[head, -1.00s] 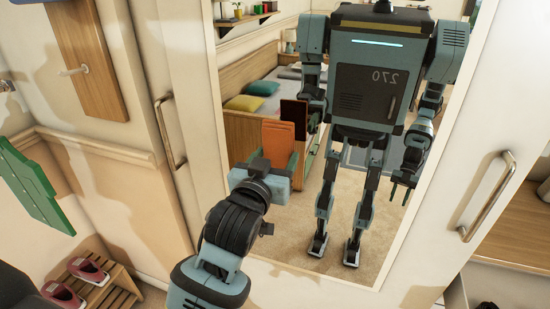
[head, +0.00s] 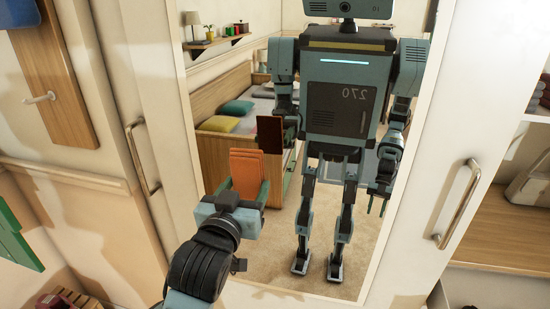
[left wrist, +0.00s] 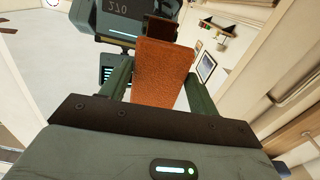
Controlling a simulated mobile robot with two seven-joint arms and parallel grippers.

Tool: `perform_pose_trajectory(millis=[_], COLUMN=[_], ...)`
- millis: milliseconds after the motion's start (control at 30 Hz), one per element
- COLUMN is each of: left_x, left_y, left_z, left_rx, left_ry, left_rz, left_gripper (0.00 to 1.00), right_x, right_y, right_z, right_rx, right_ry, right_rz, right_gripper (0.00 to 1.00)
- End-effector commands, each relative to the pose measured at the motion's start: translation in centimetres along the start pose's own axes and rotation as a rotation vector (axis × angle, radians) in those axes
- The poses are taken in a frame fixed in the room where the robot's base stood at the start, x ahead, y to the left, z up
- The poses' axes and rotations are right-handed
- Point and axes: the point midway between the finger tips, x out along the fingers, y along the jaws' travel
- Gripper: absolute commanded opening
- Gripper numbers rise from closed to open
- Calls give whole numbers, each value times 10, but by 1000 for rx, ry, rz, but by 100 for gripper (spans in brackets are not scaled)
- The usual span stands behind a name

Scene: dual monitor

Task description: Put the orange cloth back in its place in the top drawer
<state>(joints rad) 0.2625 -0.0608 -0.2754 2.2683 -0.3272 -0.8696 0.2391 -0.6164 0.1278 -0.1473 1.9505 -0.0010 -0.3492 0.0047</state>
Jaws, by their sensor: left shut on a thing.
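The orange cloth (head: 246,170) is folded into a flat upright stack in the head view. My left gripper (head: 246,188) is shut on it, one green finger on either side. The left wrist view also shows the cloth (left wrist: 162,72) between the two fingers (left wrist: 155,85), sticking out beyond them. A dark reddish shape in the mirror is its reflection. My right gripper shows only as a small reflection at the mirror's right. I cannot make out the top drawer directly in these views.
A tall mirror door (head: 245,285) stands ahead, reflecting me and a bed. Vertical handles are at its left (head: 141,158) and right (head: 459,205). At the right, an open wardrobe has a wooden shelf (head: 480,235) with a bag (head: 527,185) on it. A green object (head: 18,235) is at the far left.

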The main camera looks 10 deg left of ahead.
Motion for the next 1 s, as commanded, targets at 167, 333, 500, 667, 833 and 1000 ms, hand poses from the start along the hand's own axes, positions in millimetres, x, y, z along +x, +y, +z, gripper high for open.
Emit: perform_pose_trajectory(millis=[167,333,500,667,833,1000], left_x=[-9,-36,-70,-96,-107,-108], left_y=[-9,-29,-46,-55,-58,-58], left_z=[22,66,104,124,131,132], left_rx=[-6,-14,-10,-2,0,0], left_ry=[-8,-9,-7,-2,2,3], left_rz=[-13,-35,-43,-38,-33,-33], left_gripper=[39,39,39,39,39,39], right_x=[0,0,0,0,0,0], right_y=[0,0,0,0,0,0], right_z=[0,0,0,0,0,0], right_rx=[0,0,0,0,0,0], right_ry=[0,0,0,0,0,0], right_rz=[0,0,0,0,0,0], right_gripper=[36,36,36,36,36,36])
